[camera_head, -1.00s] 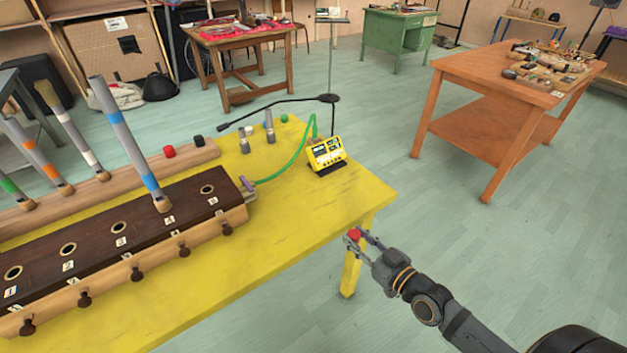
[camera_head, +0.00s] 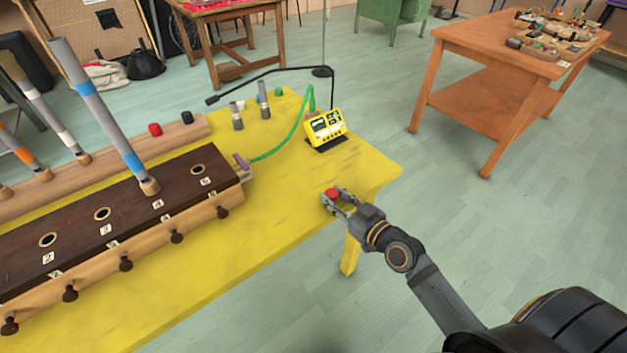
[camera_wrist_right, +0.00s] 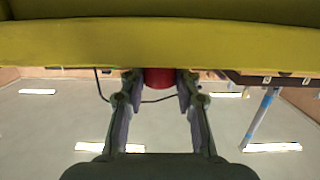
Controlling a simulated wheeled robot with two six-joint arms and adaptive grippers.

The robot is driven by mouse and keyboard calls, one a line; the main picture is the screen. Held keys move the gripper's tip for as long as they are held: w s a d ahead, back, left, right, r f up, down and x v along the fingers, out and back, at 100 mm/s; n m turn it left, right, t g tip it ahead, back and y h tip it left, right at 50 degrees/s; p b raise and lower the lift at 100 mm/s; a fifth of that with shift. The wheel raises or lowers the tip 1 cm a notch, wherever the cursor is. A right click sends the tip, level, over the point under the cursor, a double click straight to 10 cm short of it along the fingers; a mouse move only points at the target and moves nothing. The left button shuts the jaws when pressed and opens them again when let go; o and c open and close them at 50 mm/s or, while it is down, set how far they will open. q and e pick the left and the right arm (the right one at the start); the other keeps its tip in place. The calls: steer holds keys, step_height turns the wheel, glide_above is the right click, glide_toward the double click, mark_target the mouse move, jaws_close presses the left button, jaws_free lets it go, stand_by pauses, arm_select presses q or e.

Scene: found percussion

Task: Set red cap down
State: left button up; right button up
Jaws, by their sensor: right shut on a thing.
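A small red cap (camera_head: 332,193) is between the fingertips of my right gripper (camera_head: 336,201). In the right wrist view the red cap (camera_wrist_right: 160,78) sits between the two fingers of the right gripper (camera_wrist_right: 160,84), which are shut on it. In the head view the cap is at the near right edge of the yellow table (camera_head: 290,220); whether it touches the top cannot be told. Another red cap (camera_head: 155,129) stands on a wooden rail at the left, beside a black cap (camera_head: 187,117). My left gripper is in neither view.
A dark wooden block with numbered holes (camera_head: 130,215) and an upright grey tube (camera_head: 105,115) fill the table's left part. A yellow device (camera_head: 326,127) with a green cable stands behind the gripper. The table's front right part is bare.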

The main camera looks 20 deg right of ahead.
mark_target(313, 183)
steer(key=x, duration=0.2)
steer(key=r+x, duration=0.1)
steer(key=x, duration=0.1)
steer(key=shift+w+f, duration=0.1)
steer(key=shift+w, duration=0.05)
steer(key=shift+w+a, duration=0.15)
steer(key=shift+w, duration=0.3)
steer(key=x, duration=0.4)
steer(key=shift+w+a+r, duration=0.1)
steer(key=shift+a+r, duration=0.05)
steer(key=shift+r, duration=0.2)
steer(key=shift+f, duration=0.4)
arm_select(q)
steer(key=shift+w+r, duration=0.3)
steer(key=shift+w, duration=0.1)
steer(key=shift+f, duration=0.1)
arm_select(e)
steer(key=shift+f, duration=0.15)
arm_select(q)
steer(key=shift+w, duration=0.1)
arm_select(e)
steer(key=o, duration=0.8)
